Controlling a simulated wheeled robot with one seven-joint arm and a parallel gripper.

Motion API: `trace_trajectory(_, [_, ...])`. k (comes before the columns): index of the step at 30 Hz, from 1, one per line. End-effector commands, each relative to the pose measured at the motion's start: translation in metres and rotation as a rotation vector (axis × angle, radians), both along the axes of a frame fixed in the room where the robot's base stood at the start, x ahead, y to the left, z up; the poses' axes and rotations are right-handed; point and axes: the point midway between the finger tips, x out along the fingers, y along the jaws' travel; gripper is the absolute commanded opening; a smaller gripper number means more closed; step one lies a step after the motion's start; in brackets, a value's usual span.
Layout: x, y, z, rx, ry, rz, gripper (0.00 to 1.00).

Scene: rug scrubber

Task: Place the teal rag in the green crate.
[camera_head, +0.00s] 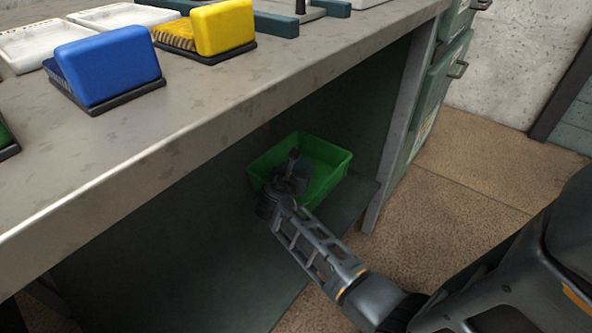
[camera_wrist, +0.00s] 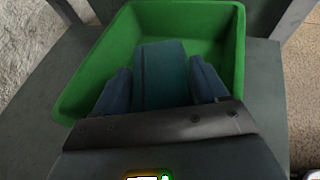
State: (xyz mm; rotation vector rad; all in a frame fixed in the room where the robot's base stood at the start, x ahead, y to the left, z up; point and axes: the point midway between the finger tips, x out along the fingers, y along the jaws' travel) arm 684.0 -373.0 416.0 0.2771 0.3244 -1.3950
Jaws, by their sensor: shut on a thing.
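The green crate (camera_head: 331,157) stands on the low shelf under the workbench; it also fills the upper part of the wrist view (camera_wrist: 85,75). My gripper (camera_head: 293,163) reaches under the bench top and is over the crate's near left part. In the wrist view the teal rag (camera_wrist: 164,82) sits between the two dark blue fingers of my gripper (camera_wrist: 160,68), which are shut on it. The rag is within the crate's outline; I cannot tell whether it touches the crate floor. In the head view I cannot make out the rag. The visible crate interior looks empty otherwise.
The bench top (camera_head: 190,125) overhangs my arm and the crate. On it are a blue scrubber (camera_head: 105,68), a yellow scrubber (camera_head: 220,28) and white trays (camera_head: 45,45). A bench leg (camera_head: 402,120) stands right of the crate. The floor to the right is clear.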

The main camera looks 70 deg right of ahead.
Motion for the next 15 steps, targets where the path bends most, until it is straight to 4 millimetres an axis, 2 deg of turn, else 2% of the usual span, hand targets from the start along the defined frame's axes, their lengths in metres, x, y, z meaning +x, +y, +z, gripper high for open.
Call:
trace_trajectory(10, [0.0002, 0.0000, -0.0068, 0.000, 0.001, 0.001, 0.43])
trace_trajectory(11, [0.0001, 0.0000, -0.0069, 0.000, 0.001, 0.001, 0.76])
trace_trajectory(15, [0.0001, 0.0001, -0.0069, 0.000, 0.000, 0.001, 0.89])
